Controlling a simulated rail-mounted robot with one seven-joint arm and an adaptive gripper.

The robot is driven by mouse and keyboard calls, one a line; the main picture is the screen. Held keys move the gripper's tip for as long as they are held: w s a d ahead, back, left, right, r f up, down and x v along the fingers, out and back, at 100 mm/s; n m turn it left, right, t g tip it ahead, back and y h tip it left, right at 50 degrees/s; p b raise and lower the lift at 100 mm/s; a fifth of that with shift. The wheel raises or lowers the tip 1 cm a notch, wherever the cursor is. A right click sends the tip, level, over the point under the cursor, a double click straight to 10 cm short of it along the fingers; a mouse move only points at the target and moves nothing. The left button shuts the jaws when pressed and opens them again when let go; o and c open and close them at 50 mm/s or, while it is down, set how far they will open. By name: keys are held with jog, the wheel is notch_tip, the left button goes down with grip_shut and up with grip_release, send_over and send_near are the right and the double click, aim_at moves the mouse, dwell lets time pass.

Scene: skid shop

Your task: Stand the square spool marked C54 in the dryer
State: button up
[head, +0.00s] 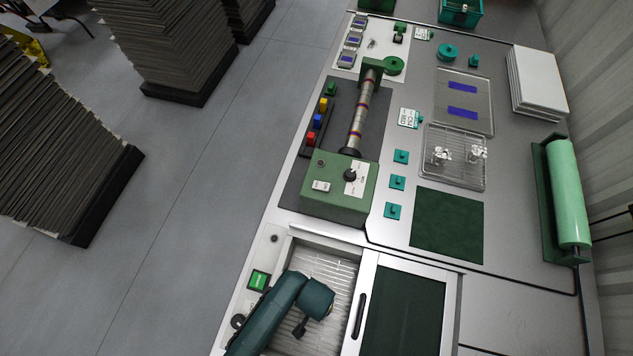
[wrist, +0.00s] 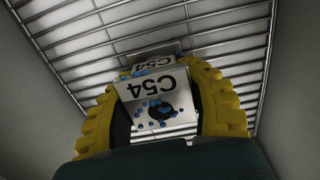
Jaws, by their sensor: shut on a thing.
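The square spool marked C54 (wrist: 150,90) is white, with black C54 lettering on two faces and blue droplets or dots around a dark centre hole. My gripper (wrist: 160,80) is shut on it, with a yellow ribbed finger on each side. The spool is over the wire rack (wrist: 235,40) inside the dryer; I cannot tell whether it touches the rack. In the head view, my gripper (head: 300,328) reaches down into the open dryer (head: 335,270). The spool is not clearly visible there.
The dryer's dark-windowed cover (head: 405,310) stands to the right of the opening. A green button (head: 259,280) is on its left edge. A green winding machine (head: 340,185) stands behind. Pale walls flank the rack closely in the wrist view.

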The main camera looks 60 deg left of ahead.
jog(key=shift+f, duration=0.15)
jog(key=o, duration=1)
notch_tip(320, 180, up, 12)
jog(key=p, duration=0.2)
jog(key=shift+w+r+p, duration=0.1)
jog(key=shift+r+p, duration=0.15)
jog(key=shift+p, duration=0.1)
